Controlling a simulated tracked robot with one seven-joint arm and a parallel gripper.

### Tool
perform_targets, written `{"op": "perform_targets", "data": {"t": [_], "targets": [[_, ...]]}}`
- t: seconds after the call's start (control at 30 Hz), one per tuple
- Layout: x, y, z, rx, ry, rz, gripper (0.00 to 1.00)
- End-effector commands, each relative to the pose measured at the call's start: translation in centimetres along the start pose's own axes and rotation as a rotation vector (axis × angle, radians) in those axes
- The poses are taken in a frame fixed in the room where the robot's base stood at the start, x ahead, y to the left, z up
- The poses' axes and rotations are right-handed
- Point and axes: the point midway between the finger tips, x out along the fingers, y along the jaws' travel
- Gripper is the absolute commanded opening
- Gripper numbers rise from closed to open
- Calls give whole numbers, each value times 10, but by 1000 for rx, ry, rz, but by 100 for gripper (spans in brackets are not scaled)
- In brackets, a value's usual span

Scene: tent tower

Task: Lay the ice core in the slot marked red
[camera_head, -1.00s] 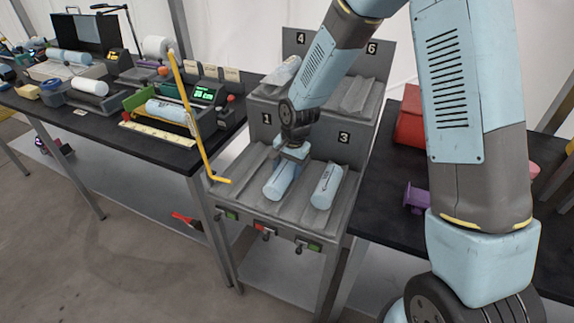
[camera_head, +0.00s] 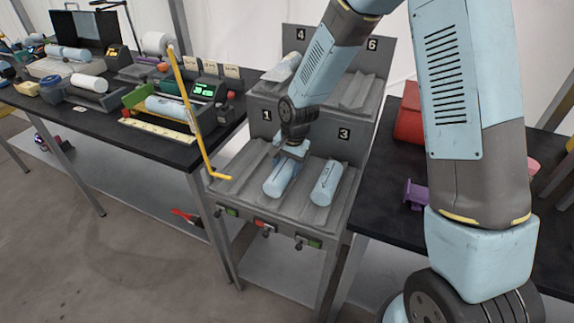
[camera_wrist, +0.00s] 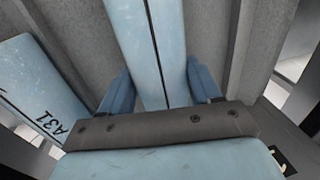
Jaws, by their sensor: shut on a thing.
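A pale blue ice core (camera_head: 279,179) lies lengthwise along the middle lower slot of the grey rack (camera_head: 240,183). The red tag (camera_head: 262,224) is on the rack's front edge below that slot. My gripper (camera_head: 291,152) is shut on the core near its back end, from above. In the wrist view, the blue fingers of my gripper (camera_wrist: 160,88) stand on both sides of the core (camera_wrist: 155,45), which has a dark line along it. I cannot tell whether the core bears fully on the slot floor.
Another core (camera_head: 326,184), marked A31 in the wrist view (camera_wrist: 35,90), lies in slot 3. Slot 1 is empty. One core (camera_head: 286,67) lies on the upper tier. A yellow bent bar (camera_head: 195,120) stands at the rack's left. Benches (camera_head: 165,140) flank the rack.

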Motion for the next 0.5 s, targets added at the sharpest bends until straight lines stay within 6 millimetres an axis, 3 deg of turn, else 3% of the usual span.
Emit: {"op": "perform_targets", "data": {"t": [0.2,0.23,0.5], "targets": [[2,1,-1,1,0,0,9],[2,1,-1,1,1,0,66],[2,1,-1,1,0,0,91]]}}
